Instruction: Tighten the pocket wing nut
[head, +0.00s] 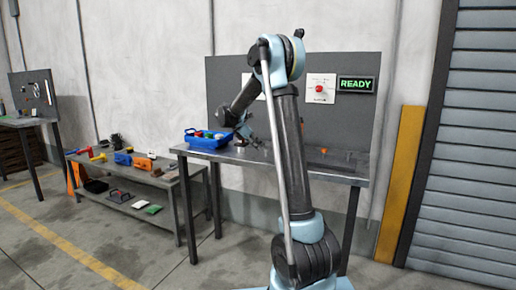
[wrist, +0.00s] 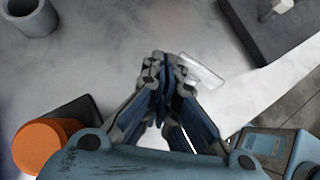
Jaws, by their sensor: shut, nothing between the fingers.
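My gripper (wrist: 165,62) is shut and empty in the wrist view, its fingertips close together over the grey metal bench top. In the head view my gripper (head: 245,132) is small and dark, above the bench just right of the blue crate. I cannot make out the wing nut for certain in either view. A dark block (wrist: 250,38) stands at the upper right of the wrist view. A small pale metal piece (wrist: 277,9) sits on it, cut by the frame edge; I cannot tell what it is. A clear flat piece (wrist: 203,70) lies just right of my fingertips.
The wrist view shows a grey open cylinder (wrist: 30,14), an orange cylinder (wrist: 45,143) and a blue box (wrist: 268,146). The blue crate (head: 207,142) holds coloured items on the bench (head: 335,170). Behind stand a red button (head: 320,88) and a READY sign (head: 356,84).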

